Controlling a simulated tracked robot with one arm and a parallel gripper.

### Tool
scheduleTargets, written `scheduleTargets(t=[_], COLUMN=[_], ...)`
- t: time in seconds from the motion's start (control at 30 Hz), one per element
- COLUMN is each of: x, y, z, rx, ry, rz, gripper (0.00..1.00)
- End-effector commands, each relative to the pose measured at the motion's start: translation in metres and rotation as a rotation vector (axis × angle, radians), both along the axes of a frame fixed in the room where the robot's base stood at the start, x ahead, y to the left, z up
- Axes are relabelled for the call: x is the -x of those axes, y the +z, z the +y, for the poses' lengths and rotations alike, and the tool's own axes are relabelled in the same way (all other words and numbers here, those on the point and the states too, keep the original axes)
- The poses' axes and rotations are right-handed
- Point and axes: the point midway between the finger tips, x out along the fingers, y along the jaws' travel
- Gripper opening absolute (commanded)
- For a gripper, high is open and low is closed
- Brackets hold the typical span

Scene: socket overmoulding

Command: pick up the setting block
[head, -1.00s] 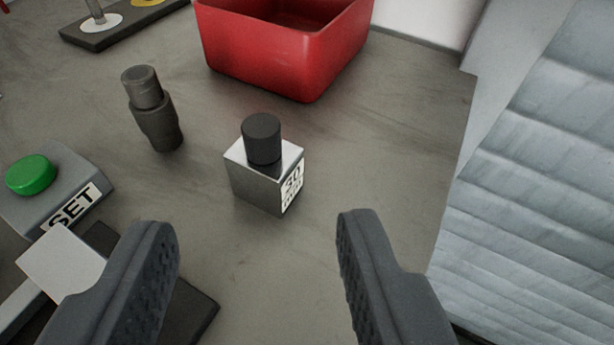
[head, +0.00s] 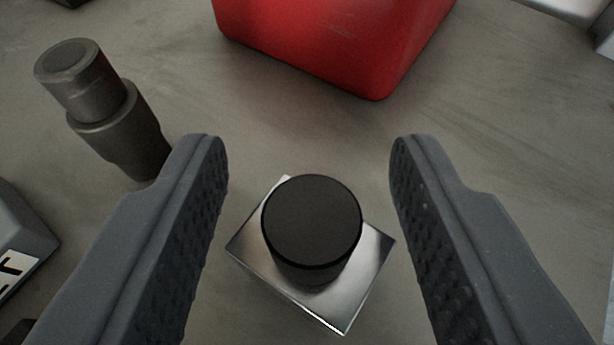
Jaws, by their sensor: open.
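The setting block (head: 365,262) is a shiny metal block with a black cylindrical knob (head: 312,222) on top. It stands upright on the grey table, low in the middle of the view. My gripper (head: 308,150) is open, with one finger to the left and one to the right of the block and its knob. A gap shows between each finger and the knob, so nothing is held. The label on the block's side is hidden from this angle.
A dark stepped cylinder (head: 105,110) stands just beyond my left finger. A red bin (head: 330,45) stands behind the block. Part of the grey SET button box (head: 20,245) shows at the left edge. The table between block and bin is clear.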

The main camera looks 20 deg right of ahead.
Motion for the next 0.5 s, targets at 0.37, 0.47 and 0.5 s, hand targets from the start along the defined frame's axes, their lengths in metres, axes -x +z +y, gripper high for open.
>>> scheduleTargets(t=[0.37, 0.47, 0.5], x=[-0.0034, -0.0033, -0.0034], y=[-0.001, -0.0011, -0.0012], z=[-0.0017, -0.0018, -0.0018], rx=[0.0, 0.0, 0.0], ry=[0.0, 0.0, 0.0], rz=[0.0, 0.0, 0.0], gripper=[0.14, 0.0, 0.0])
